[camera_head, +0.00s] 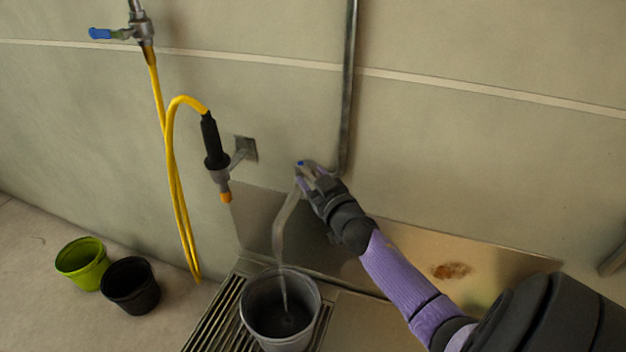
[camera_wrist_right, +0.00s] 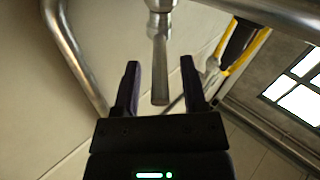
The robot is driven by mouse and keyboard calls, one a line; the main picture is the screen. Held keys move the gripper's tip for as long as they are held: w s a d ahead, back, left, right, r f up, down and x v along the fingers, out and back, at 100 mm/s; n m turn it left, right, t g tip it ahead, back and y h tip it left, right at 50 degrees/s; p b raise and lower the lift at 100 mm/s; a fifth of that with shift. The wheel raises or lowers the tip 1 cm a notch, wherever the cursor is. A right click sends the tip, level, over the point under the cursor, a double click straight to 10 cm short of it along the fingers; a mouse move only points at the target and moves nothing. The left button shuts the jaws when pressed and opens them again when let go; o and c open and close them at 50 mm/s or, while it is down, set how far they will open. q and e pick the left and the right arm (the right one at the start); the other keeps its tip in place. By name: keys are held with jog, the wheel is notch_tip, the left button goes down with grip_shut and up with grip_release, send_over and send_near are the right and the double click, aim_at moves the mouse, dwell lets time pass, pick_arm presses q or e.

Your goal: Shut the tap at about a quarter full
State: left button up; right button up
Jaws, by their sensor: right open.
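A grey bucket (camera_head: 290,344) stands upright on the slatted drain grate. A thin stream of water (camera_head: 284,290) falls into it from the metal tap spout (camera_head: 279,235). The inside looks dark, and I cannot tell the water level exactly. The tap has a small blue mark (camera_head: 300,163) at its top. My right gripper (camera_head: 306,172) is at the tap head. In the right wrist view, my right gripper (camera_wrist_right: 159,66) is open, with the metal tap lever (camera_wrist_right: 160,72) between its two fingers and gaps on both sides. My left gripper is not in view.
A yellow hose (camera_head: 180,200) with a black spray nozzle (camera_head: 211,140) hangs left of the tap. A blue-handled valve (camera_head: 100,33) is above. A green bucket (camera_head: 82,262) and a black bucket (camera_head: 131,286) stand on the floor at left. A vertical pipe (camera_head: 349,90) runs up the wall.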

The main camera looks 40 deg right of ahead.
grip_shut()
dwell(1.4)
